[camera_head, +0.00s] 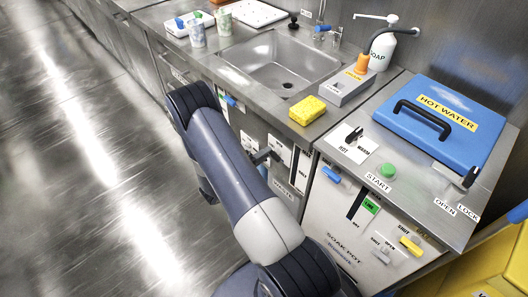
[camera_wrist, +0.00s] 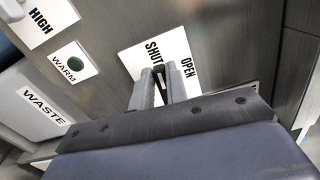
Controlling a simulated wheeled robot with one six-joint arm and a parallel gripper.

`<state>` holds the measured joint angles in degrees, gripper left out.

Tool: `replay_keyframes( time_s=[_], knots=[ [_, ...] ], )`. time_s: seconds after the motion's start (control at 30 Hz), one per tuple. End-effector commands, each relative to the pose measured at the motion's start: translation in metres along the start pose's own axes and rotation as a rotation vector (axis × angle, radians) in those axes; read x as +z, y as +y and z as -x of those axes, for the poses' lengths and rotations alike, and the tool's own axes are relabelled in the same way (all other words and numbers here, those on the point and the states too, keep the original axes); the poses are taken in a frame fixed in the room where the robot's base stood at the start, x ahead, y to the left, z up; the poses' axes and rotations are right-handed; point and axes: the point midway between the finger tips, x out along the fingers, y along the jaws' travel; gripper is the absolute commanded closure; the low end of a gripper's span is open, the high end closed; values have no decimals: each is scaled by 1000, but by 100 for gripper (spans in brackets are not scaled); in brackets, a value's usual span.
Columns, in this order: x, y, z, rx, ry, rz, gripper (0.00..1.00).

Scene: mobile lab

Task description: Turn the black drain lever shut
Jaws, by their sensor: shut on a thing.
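In the wrist view, my gripper (camera_wrist: 162,88) is shut on the black drain lever (camera_wrist: 159,73), with one pale finger on each side of it. Only a small dark part of the lever shows between the fingers. The lever sits on a white plate (camera_wrist: 176,47) marked SHUT on the left and OPEN on the right. The fingers cover part of the plate, so I cannot tell the lever's exact angle.
In the wrist view, a green WARM indicator (camera_wrist: 76,64) and a grey WASTE box (camera_wrist: 42,105) lie left. In the head view, the steel sink (camera_head: 283,62) is above the cabinet front, with a yellow sponge (camera_head: 307,111) at its edge. Floor at left is clear.

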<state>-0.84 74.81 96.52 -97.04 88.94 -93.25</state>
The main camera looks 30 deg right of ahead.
Motion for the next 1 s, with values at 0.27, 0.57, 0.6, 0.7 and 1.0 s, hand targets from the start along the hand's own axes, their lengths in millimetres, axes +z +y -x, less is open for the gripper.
replay_keyframes(
  time_s=[0.27, 0.57, 0.6, 0.7, 1.0],
  knots=[
    [0, 2, 0, 1, -1, 91, 100],
    [0, 3, 0, 1, -1, 111, 100],
    [0, 3, 0, 1, -1, 111, 100],
    [0, 3, 0, 1, -1, 111, 100],
    [0, 3, 0, 1, -1, 110, 68]
  ],
)
